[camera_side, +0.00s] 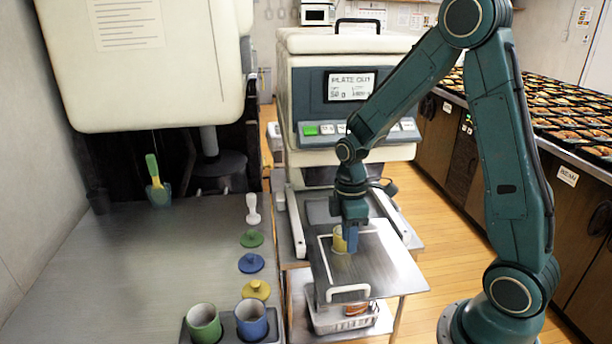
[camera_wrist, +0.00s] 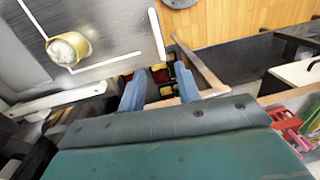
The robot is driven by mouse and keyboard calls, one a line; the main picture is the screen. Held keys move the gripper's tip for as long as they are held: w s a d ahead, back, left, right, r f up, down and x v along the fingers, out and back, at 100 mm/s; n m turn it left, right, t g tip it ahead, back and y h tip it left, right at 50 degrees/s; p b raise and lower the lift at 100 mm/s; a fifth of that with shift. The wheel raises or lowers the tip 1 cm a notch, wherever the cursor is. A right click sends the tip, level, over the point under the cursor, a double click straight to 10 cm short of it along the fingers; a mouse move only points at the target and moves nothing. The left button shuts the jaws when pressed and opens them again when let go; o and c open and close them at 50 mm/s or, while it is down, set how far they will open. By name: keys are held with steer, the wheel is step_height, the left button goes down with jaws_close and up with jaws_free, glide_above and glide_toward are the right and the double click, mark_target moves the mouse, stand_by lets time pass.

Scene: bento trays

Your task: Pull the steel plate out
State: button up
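The steel plate (camera_side: 385,262) lies flat and sticks out in front of the white machine (camera_side: 300,80), whose screen reads "PLATE OUT". A white handle (camera_side: 348,293) is at the plate's near edge. A yellow cup (camera_side: 339,240) stands on the plate; in the wrist view the cup (camera_wrist: 68,48) has a whitish filling. My gripper (camera_side: 352,238) points down over the plate, close beside the cup. In the wrist view my gripper (camera_wrist: 158,85) has its two blue fingers apart with nothing held between them. Its height above the plate is hard to tell.
The steel counter (camera_side: 130,265) at left holds green, blue and yellow lids and two cups (camera_side: 204,323) in a holder. Bento trays (camera_side: 560,115) fill the right counter.

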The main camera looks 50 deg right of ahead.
steer(key=shift+w+d+r+g+y, duration=0.1)
steer(key=shift+w+d+g+y, duration=0.3)
steer(key=shift+d, duration=0.45)
steer(key=shift+w, duration=0.1)
steer(key=x, duration=1.3)
steer(key=shift+a+f, duration=0.1)
steer(key=shift+f, duration=0.3)
jaws_close()
